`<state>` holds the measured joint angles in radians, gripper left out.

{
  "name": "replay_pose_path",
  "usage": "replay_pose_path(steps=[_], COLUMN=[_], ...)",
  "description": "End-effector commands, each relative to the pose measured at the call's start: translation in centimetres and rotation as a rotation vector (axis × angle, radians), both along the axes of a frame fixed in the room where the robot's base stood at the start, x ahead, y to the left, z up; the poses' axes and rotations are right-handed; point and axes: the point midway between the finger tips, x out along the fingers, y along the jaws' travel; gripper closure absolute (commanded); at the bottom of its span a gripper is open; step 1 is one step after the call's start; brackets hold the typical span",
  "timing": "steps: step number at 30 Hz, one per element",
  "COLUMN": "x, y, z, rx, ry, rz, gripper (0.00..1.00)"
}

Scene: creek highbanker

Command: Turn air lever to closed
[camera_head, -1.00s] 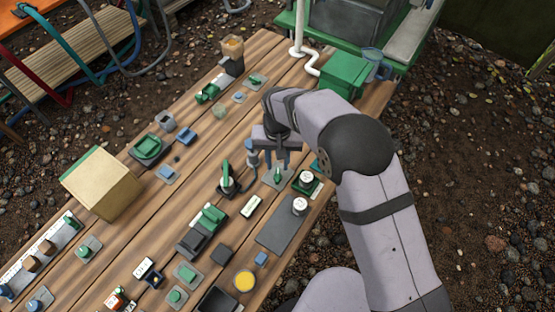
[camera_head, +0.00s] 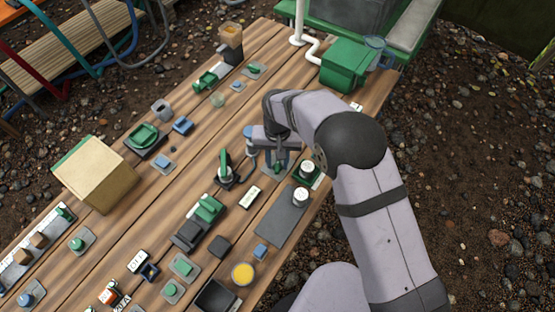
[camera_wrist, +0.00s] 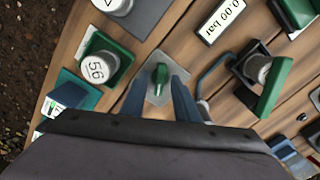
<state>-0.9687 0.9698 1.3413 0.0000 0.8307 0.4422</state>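A small green lever (camera_wrist: 160,74) stands on a grey plate (camera_wrist: 155,92) in the wrist view. It looks like the air lever, but I can read no label on it. My gripper (camera_wrist: 160,88) is open, with one blue-grey finger on each side of this lever. I cannot tell whether the fingers touch it. In the head view my gripper (camera_head: 278,166) points down, low over the plate, and mostly hides the lever. A larger green-handled lever (camera_wrist: 273,88) on a dark base is to the right in the wrist view; it also shows in the head view (camera_head: 223,163).
A green-based knob marked 56 (camera_wrist: 97,67) sits close to the left finger in the wrist view. A "0.00 bar" display (camera_wrist: 221,19) lies nearby. A grey panel with a white-topped knob (camera_head: 301,196) is nearby. A cardboard box (camera_head: 96,174) stands farther left on the crowded wooden table.

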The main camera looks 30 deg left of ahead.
Motion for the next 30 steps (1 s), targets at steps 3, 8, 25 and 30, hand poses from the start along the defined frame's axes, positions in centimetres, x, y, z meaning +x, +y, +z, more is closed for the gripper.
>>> replay_pose_path(steps=[3,8,25,30], x=[0.01,0.01,0.00,0.01], y=[0.01,0.01,0.00,0.02], z=[0.02,0.02,0.11,0.10], rx=[0.000,0.000,0.000,0.000], ry=[0.000,0.000,0.000,0.000], rz=[0.000,0.000,0.213,0.408], gripper=[0.72,0.93,0.93,0.93])
